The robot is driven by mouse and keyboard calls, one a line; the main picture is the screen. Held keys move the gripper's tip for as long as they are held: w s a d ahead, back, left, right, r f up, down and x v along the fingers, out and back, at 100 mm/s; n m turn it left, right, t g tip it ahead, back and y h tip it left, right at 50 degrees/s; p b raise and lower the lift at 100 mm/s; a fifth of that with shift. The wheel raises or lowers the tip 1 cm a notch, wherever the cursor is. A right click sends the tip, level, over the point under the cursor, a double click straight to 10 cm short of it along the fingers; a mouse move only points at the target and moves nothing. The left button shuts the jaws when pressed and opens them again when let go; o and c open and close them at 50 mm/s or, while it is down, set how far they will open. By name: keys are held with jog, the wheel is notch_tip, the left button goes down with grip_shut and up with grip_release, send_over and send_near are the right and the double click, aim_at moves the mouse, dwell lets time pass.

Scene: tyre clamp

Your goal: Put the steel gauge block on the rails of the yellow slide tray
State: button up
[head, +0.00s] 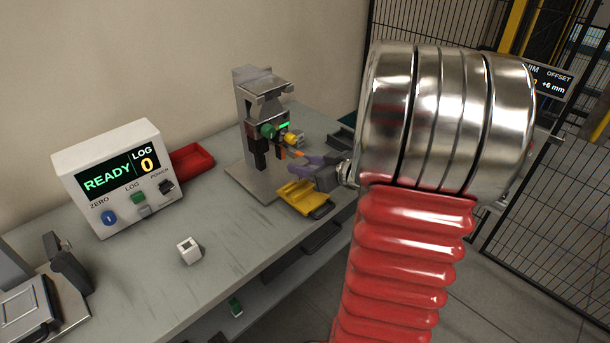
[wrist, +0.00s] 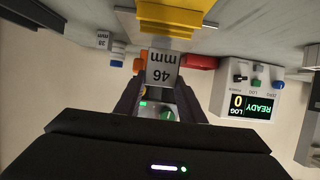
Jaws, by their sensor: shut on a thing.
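The steel gauge block (wrist: 162,68), marked 46 mm, sits between the fingertips of my gripper (wrist: 161,88) in the wrist view, which looks upside down. My gripper is shut on it. In the head view my gripper (head: 302,162) is in front of the grey clamp stand, above and behind the yellow slide tray (head: 300,197); I cannot make out the block there. The tray also shows in the wrist view (wrist: 178,20), just beyond the block. Whether the block touches the tray cannot be told. The tray's rails are not clear.
The grey clamp stand (head: 248,95) with green and yellow knobs rises close behind my gripper. A readout box (head: 112,185) and red bin (head: 192,160) stand to the left. A 38 mm block (wrist: 103,39) stands nearby.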

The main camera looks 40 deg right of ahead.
jog(key=shift+f, duration=1.8)
jog(key=shift+f, duration=0.1)
jog(key=o, duration=1.2)
jog(key=v, duration=1.2)
